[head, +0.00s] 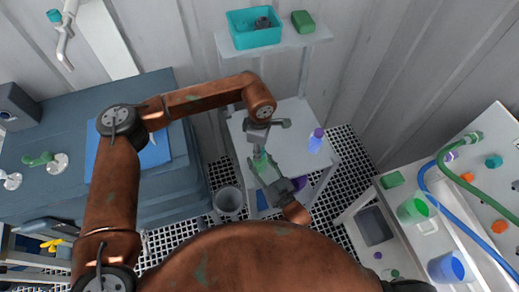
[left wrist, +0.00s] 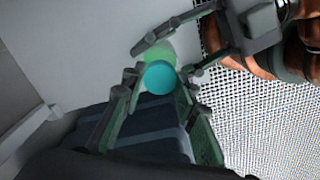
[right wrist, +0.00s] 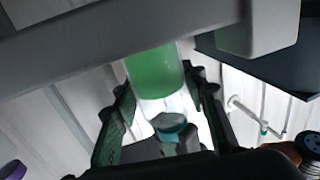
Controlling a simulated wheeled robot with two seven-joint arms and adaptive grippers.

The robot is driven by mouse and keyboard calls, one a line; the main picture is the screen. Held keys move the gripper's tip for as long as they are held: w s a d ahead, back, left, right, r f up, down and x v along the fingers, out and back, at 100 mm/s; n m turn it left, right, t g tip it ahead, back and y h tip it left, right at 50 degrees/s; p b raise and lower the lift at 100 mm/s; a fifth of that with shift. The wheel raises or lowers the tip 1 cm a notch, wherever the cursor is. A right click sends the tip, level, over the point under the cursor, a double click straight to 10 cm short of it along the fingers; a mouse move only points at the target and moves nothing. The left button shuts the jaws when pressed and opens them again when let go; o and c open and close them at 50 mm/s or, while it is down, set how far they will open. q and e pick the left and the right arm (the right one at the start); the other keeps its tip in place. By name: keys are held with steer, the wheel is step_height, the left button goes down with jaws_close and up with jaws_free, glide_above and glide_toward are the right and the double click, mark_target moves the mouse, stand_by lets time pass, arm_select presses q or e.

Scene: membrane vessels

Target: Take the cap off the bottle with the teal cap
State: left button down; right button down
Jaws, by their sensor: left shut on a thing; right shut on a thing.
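The bottle (head: 260,161) holds green liquid and is partly hidden by my grippers in the head view. My right gripper (head: 267,170) is shut on its body; the right wrist view shows the green body (right wrist: 153,70) between the fingers. The teal cap (left wrist: 160,77) is between the fingers of my left gripper (head: 262,148), which is shut on it from above. The cap also shows in the right wrist view (right wrist: 168,122), at the bottle's clear end. I cannot tell whether the cap is still seated on the neck.
A grey bin (head: 229,201) is at the left. A shelf behind holds a teal tub (head: 243,38) and a green block. The right bench carries cups and hoses.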

arm_select(q)
steer(key=n, duration=2)
steer(key=shift+r, duration=0.15)
steer(key=shift+r, duration=1)
steer(key=shift+r, duration=0.1)
